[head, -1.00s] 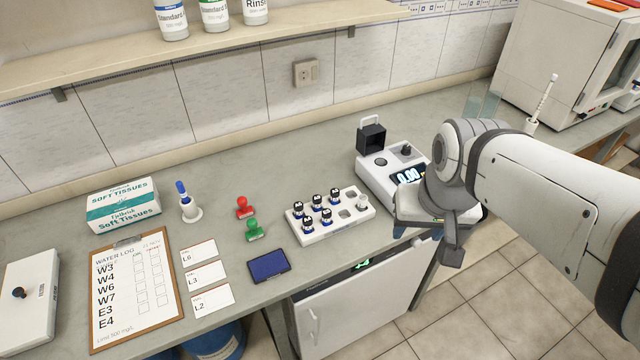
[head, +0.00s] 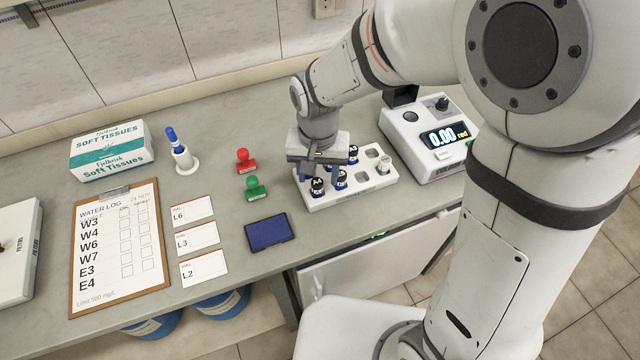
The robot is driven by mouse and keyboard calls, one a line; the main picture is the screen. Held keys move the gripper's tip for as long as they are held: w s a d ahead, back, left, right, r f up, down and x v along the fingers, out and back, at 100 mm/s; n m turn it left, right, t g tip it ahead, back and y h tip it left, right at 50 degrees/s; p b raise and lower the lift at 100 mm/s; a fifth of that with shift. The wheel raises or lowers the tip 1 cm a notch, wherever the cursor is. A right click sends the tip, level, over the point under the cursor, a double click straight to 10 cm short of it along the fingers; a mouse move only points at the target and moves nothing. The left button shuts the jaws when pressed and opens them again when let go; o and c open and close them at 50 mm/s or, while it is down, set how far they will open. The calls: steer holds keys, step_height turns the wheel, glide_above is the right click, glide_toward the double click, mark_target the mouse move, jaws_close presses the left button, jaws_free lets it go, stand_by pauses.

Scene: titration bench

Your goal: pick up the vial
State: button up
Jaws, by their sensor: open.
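The white vial rack (head: 372,183) stands on the bench near its front edge. In it are several vials with dark caps and white marks, among them a front-left vial (head: 317,188), a front vial (head: 341,180) and a back vial (head: 352,154). I cannot tell whether a vial stands between the fingers.
A meter reading 0.00 (head: 445,137) stands right of the rack. Red (head: 244,160) and green (head: 256,188) stamps and a blue ink pad (head: 268,232) lie left. Label cards (head: 197,236), a water log clipboard (head: 118,245), a pen in a stand (head: 180,150) and a tissue box (head: 112,150) are further left.

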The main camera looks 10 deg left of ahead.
mark_target(317, 182)
steer(key=shift+a+f, duration=0.15)
steer(key=shift+f, duration=1.7)
steer(key=c, duration=1.1)
